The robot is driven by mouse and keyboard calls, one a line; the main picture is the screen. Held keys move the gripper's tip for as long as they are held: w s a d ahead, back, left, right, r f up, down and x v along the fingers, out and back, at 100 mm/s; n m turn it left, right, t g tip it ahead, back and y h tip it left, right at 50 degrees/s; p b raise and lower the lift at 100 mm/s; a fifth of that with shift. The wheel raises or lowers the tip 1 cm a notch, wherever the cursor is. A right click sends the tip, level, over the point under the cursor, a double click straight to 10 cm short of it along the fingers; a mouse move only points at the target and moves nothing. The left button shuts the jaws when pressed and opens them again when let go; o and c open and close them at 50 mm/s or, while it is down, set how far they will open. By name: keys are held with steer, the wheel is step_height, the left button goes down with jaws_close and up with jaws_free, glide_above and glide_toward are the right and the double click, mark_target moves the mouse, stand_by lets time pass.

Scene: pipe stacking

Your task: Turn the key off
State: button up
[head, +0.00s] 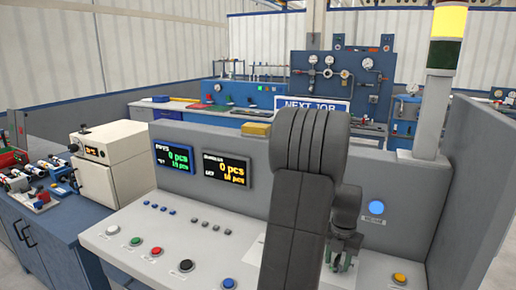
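My gripper (341,263) points down close over the right part of the light grey control console (140,262), to the right of my dark arm. Its fingertips are small and partly dark, with a greenish tint, so I cannot tell whether they are open or shut on something. I cannot make out a key; the panel around and behind my gripper and arm is hidden.
The console has green (135,241), red (156,251), blue (229,283) and yellow (399,279) buttons and a black knob (186,265). Two displays (226,169) read 0 pcs. A signal tower (443,80) glows yellow. A blue bench (50,240) stands left.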

mark_target(338, 256)
steer(key=shift+r, duration=0.1)
step_height(338, 256, up, 7)
steer(key=p, duration=0.5)
stand_by(0.3)
